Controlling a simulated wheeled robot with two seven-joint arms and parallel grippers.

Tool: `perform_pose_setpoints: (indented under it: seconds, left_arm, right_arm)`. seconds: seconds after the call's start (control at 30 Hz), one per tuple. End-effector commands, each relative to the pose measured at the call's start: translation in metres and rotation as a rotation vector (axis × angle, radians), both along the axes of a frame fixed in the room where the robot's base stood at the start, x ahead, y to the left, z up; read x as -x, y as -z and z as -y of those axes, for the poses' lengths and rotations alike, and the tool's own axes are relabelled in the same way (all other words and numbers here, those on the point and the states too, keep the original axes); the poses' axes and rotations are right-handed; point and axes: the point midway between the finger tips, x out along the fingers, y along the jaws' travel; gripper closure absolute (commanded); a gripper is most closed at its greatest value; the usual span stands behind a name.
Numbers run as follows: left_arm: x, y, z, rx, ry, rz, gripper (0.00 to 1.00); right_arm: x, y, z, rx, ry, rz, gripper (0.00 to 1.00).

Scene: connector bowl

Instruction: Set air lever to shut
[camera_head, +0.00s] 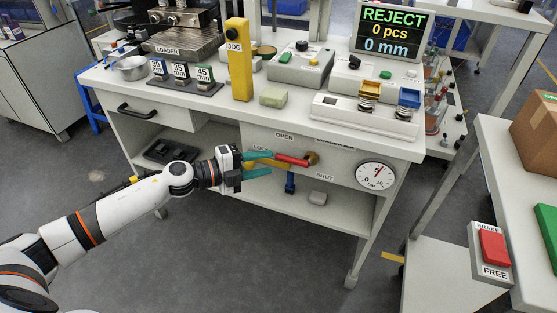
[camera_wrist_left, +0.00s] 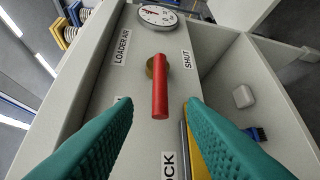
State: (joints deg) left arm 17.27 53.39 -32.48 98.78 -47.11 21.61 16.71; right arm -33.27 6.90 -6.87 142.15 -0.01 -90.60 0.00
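The red air lever (camera_head: 292,160) sits on a brass pivot (camera_head: 311,158) on the bench's front panel. It points left, roughly level, below the OPEN label (camera_head: 284,136) and left of the SHUT label (camera_head: 324,177). My left gripper (camera_head: 268,163) is at the lever's free end with its teal fingers spread. In the left wrist view the end of the red lever (camera_wrist_left: 160,95) lies between the two open fingertips (camera_wrist_left: 160,108), with a visible gap on each side. A yellow piece (camera_wrist_left: 195,150) is partly hidden behind one finger. My right gripper is out of view.
A pressure gauge (camera_head: 376,176) is right of the lever. A blue part (camera_head: 290,182) and a small grey block (camera_head: 318,197) are below it. The drawer handle (camera_head: 136,111) sticks out at left. The brake box (camera_head: 492,247) stands at right. Floor in front is clear.

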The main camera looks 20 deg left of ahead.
Motion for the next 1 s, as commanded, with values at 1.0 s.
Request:
perform_pose_setpoints:
  seconds: [1.0]
  left_arm:
    - [-0.033, 0.007, 0.036, 0.001, 0.000, -0.001, 1.00]
  right_arm:
    - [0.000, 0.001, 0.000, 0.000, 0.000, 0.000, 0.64]
